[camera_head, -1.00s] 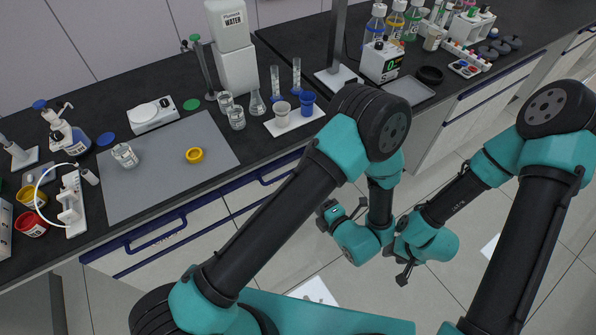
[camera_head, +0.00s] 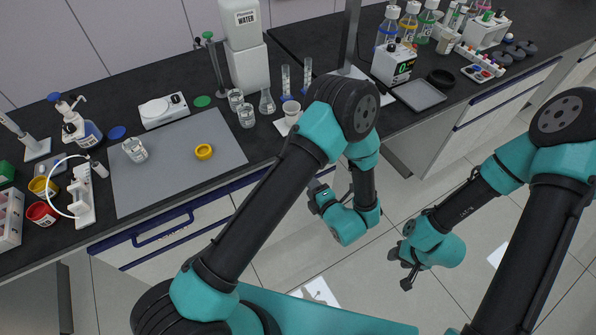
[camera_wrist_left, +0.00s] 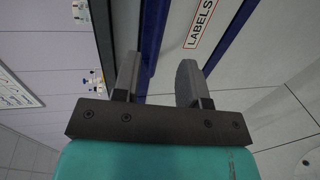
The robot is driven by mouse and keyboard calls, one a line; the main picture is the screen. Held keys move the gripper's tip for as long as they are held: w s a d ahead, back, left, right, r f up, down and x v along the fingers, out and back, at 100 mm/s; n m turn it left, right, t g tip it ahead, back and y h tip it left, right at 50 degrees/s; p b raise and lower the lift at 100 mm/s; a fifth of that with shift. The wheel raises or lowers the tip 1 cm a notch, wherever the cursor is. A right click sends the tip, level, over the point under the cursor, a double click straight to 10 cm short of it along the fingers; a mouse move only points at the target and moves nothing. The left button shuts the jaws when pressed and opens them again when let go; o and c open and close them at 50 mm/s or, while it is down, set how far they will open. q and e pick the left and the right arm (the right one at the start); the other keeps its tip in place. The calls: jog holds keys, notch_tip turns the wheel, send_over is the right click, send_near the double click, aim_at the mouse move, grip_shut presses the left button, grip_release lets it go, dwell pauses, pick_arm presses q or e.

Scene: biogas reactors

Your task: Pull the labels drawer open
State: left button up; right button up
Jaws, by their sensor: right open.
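In the left wrist view, the pale drawer front (camera_wrist_left: 179,48) carries a red-framed sign reading LABELS (camera_wrist_left: 201,22). Blue bars run along both sides of it; I cannot tell which is its handle. My left gripper (camera_wrist_left: 160,84) is open and empty, its two fingers apart in front of the drawer front, with no clear contact. In the head view my left gripper (camera_head: 318,190) is near the cabinet front, partly hidden by my arm. My right gripper (camera_head: 405,270) is open and empty over the floor, away from the cabinets.
A drawer with a blue handle (camera_head: 163,231) lies left of my left arm. The floor before the cabinets is clear.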

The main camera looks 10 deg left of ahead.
pick_arm(q)
jog(key=x, duration=0.9)
jog(key=shift+w+a, duration=0.25)
jog(key=shift+a, duration=0.05)
jog(key=shift+c, duration=0.2)
grip_shut()
